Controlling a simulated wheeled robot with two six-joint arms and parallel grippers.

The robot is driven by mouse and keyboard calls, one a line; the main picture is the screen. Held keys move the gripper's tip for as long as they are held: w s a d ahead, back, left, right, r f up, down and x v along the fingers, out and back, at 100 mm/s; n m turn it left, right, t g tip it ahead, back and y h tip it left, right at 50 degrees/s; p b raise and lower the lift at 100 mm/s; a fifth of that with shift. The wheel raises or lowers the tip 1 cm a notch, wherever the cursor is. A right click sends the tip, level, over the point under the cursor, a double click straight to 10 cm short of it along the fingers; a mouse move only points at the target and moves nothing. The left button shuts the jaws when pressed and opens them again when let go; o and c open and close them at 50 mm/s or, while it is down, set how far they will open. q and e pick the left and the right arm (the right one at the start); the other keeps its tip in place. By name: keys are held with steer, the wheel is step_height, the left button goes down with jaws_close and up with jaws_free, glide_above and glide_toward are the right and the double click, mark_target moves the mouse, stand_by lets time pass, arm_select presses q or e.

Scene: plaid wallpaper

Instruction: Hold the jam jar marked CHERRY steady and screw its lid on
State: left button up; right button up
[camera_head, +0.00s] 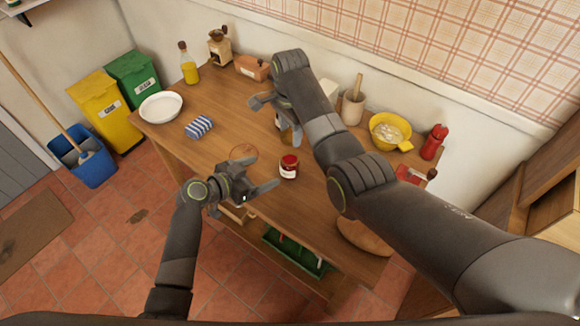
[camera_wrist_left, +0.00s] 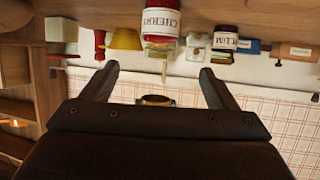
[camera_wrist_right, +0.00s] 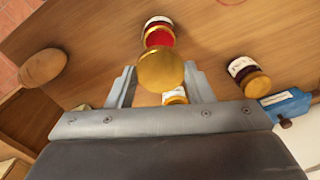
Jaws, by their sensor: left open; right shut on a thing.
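The jam jar marked CHERRY (camera_wrist_left: 161,20), with red contents and a white label, stands upright on the table; it also shows in the head view (camera_head: 289,167). In the right wrist view its top is open and red (camera_wrist_right: 159,37). My left gripper (camera_head: 258,172) is open and empty, just left of the jar and apart from it, fingers pointing towards it. My right gripper (camera_wrist_right: 162,80) is shut on a round gold lid (camera_wrist_right: 160,70), held above the table on the wall side of the jar. The arm largely hides the lid in the head view.
A jar marked PLUM (camera_wrist_left: 225,42) stands behind the cherry jar, and another gold-lidded jar (camera_wrist_right: 175,96) shows beneath the right gripper. A yellow bowl (camera_head: 390,131), red pepper mill (camera_head: 434,142), striped cloth (camera_head: 199,126) and white plate (camera_head: 161,107) are farther off. Table around the cherry jar is clear.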

mark_target(284, 163)
arm_select(q)
steer(key=shift+s, duration=0.1)
arm_select(e)
steer(key=shift+s, duration=0.1)
arm_select(q)
steer(key=x, duration=1.2)
steer(key=shift+f, duration=0.1)
steer(key=shift+a, duration=0.1)
steer(key=c, duration=1.4)
steer(key=shift+c, duration=0.4)
arm_select(e)
steer(key=shift+f, duration=2.45)
